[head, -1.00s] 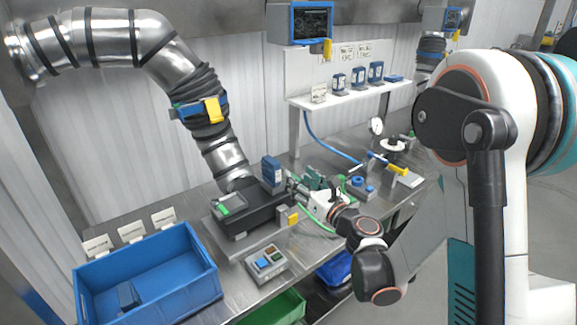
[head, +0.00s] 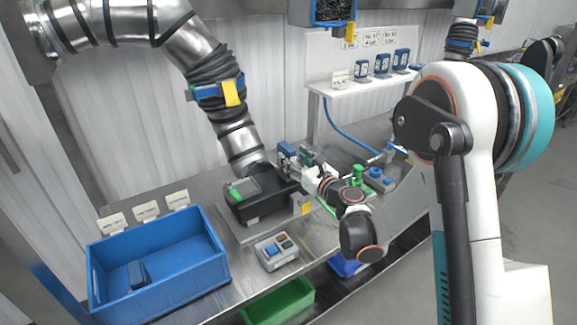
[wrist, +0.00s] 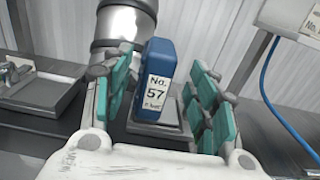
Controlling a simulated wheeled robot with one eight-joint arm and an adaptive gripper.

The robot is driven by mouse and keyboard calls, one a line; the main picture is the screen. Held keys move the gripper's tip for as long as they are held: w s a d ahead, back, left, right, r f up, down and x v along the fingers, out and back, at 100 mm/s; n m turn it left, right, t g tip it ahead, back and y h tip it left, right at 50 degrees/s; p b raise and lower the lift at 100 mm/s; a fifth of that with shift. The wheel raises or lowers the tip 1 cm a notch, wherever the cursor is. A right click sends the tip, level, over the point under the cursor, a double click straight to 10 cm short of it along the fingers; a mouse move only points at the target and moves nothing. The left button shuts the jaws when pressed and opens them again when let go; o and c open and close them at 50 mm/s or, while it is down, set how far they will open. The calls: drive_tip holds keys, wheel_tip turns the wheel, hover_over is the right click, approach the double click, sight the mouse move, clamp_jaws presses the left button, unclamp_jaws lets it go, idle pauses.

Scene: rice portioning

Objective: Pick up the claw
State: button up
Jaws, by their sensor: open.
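A blue block (wrist: 160,65) with a white label reading "No. 57" stands upright on a small grey plate in the wrist view. In the head view the blue block (head: 286,150) is at the back of the black station, partly hidden by my gripper (head: 306,159). My gripper (wrist: 162,80) is open, with teal finger pads on the left and right of the block. Gaps show between the pads and the block. I cannot make out anything that is plainly a claw.
The black station (head: 254,206) has a green screen. A blue bin (head: 160,240) with one dark block inside is at left. A control box (head: 276,252) sits at the bench's front edge. A steel duct (head: 235,130) comes down behind the station. A white shelf (head: 355,83) is behind.

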drive_tip(key=b+x, duration=0.1)
drive_tip(key=x, duration=0.3)
drive_tip(key=shift+a, duration=0.35)
drive_tip(key=shift+c, duration=0.4)
clamp_jaws()
drive_tip(key=shift+r, duration=0.15)
